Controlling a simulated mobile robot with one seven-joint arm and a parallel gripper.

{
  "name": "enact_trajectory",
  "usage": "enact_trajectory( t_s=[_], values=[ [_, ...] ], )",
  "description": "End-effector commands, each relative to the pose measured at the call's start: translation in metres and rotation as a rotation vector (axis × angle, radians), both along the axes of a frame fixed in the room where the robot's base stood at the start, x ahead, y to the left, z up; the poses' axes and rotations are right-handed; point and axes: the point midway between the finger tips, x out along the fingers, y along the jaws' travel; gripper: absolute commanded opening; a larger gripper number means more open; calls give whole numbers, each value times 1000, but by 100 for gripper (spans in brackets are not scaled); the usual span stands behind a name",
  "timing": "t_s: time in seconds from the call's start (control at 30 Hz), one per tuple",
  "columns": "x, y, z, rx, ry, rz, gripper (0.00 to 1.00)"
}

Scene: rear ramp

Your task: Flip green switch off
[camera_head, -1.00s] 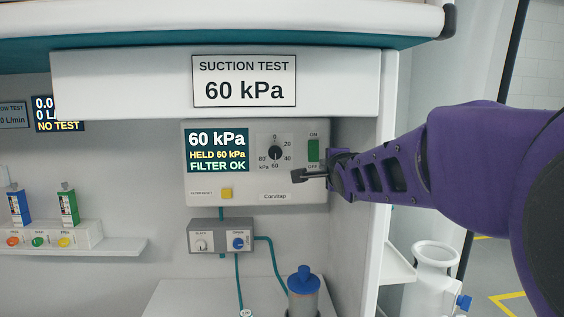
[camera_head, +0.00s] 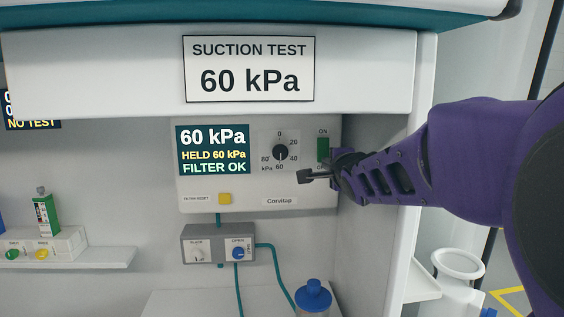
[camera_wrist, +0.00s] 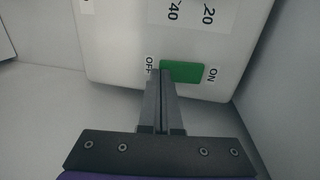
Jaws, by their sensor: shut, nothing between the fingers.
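The green switch (camera_head: 323,148) is on the upper right of the white suction panel (camera_head: 305,190), with ON printed above it and OFF below. In the wrist view the green switch (camera_wrist: 184,71) lies just beyond my fingertips, between the OFF and ON labels. My gripper (camera_head: 304,176) is shut and empty, reaching in from the right below the switch. In the wrist view my gripper (camera_wrist: 162,74) has its tips at the OFF end of the switch, covering a corner. I cannot tell whether they touch. The panel display (camera_head: 213,150) reads 60 kPa, HELD 60 kPa, FILTER OK.
A dial (camera_head: 280,152) sits left of the switch. A yellow button (camera_head: 225,198) is lower left on the panel. A grey valve box (camera_head: 218,244) with teal hoses is below. A blue-capped canister (camera_head: 313,294) stands lower down. A side wall (camera_head: 370,215) bounds the panel's right.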

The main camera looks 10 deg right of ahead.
Motion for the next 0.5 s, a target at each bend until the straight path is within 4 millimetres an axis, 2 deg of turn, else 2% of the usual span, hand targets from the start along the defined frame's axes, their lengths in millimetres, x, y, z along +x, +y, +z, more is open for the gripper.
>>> enact_trajectory(
  t_s=[0.33,0.5],
  values=[
    [0,0,-1,0,-1,0,0],
    [3,0,-8,-1,-29,1,0]
  ],
)
